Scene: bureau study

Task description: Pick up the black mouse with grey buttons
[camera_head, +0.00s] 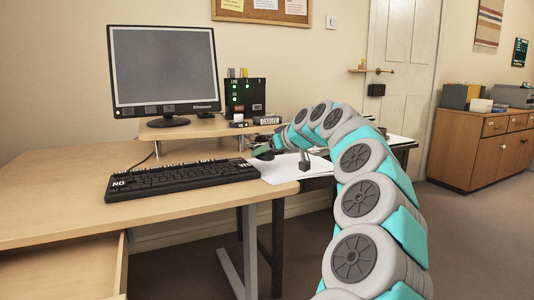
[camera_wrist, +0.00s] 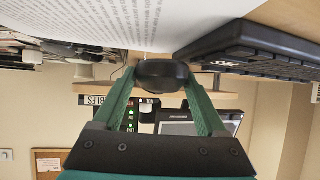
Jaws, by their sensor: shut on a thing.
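The black mouse (camera_wrist: 162,73) is between the fingertips of my gripper (camera_wrist: 160,80) in the wrist view, which is upside down. Both green fingers press on its sides, so my gripper is shut on it. Its grey buttons cannot be made out from this angle. In the head view my gripper (camera_head: 266,148) is at the desk's right end, just right of the keyboard, and the mouse is a small dark shape there. I cannot tell whether the mouse touches the paper or desk.
The black keyboard (camera_head: 180,179) lies close to the left of my gripper. White printed paper (camera_head: 285,170) is at the desk's right end. A monitor (camera_head: 165,72) stands on a wooden riser (camera_head: 192,128), with a black box with green lights (camera_head: 240,97). An open drawer (camera_head: 65,270) sticks out at lower left.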

